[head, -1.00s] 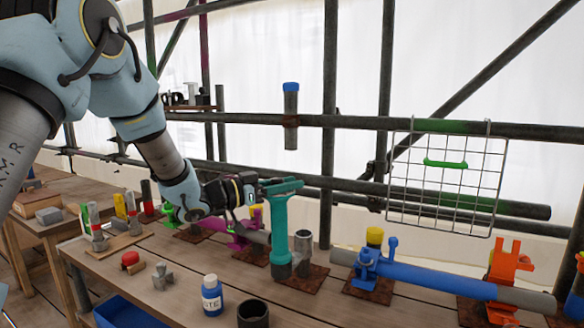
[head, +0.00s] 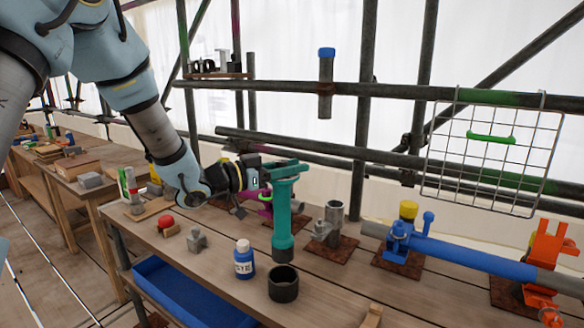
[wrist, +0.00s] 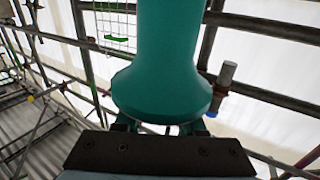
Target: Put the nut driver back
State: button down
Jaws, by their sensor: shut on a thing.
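The nut driver, a teal T-shaped tool (head: 283,215), hangs upright from my gripper (head: 262,176), which is shut on it near its top crossbar. Its wide lower end is above or at the bench top; I cannot tell whether it touches. In the wrist view its flared teal body (wrist: 165,75) fills the middle, close in front of my gripper (wrist: 162,126). The fingertips are mostly hidden behind it.
A dark open ring (head: 283,291) and a white-and-blue bottle (head: 244,262) stand in front of the driver on the wooden bench (head: 215,268). A grey pipe fitting (head: 328,228) is just right. A blue pipe clamp (head: 402,240) is farther right. A wire grid (head: 470,165) hangs behind.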

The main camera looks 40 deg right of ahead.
jog(key=shift+f+b, duration=4.65)
jog(key=shift+f, duration=1.05)
grip_release()
jog(key=shift+f, duration=0.1)
jog(key=shift+f, duration=0.3)
jog(key=shift+f+b, duration=0.3)
jog(key=shift+b, duration=0.2)
jog(key=shift+a+f, duration=0.1)
jog(key=shift+a, duration=0.05)
